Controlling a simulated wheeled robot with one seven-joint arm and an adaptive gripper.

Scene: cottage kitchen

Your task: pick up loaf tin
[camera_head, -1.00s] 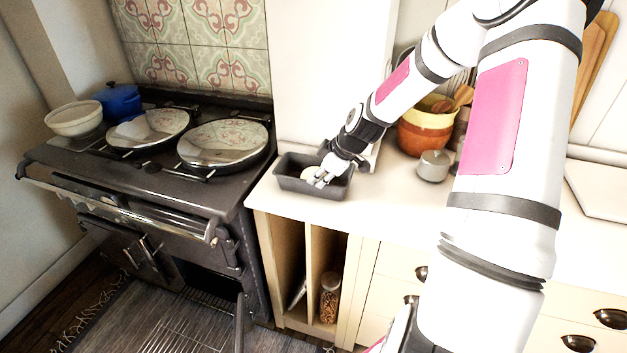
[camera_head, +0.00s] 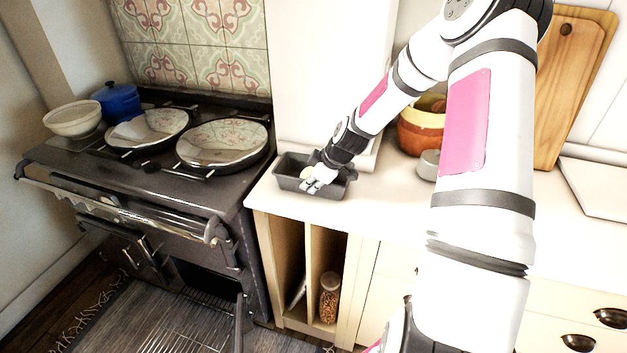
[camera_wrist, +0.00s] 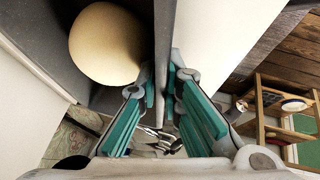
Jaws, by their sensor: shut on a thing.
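The loaf tin (camera_head: 287,181) is a dark grey, rectangular open tin on the pale counter, close to the stove. My gripper (camera_head: 313,186) is at its near right side. In the wrist view, the tin's thin wall (camera_wrist: 164,35) runs between the two teal-padded fingers of my gripper (camera_wrist: 163,88), which are shut on it. A round, pale yellow thing (camera_wrist: 107,43) lies inside the tin, left of the gripped wall. The tin's right end is partly hidden by my wrist, and I cannot tell whether its base is clear of the counter.
The stove (camera_head: 120,190) with two raised round lids, a blue pot (camera_head: 120,102) and a cream bowl (camera_head: 73,119) is at left. An orange-brown bowl (camera_head: 421,131) and a small grey pot (camera_head: 429,165) stand right of the tin. A wooden board (camera_head: 570,85) leans at the back.

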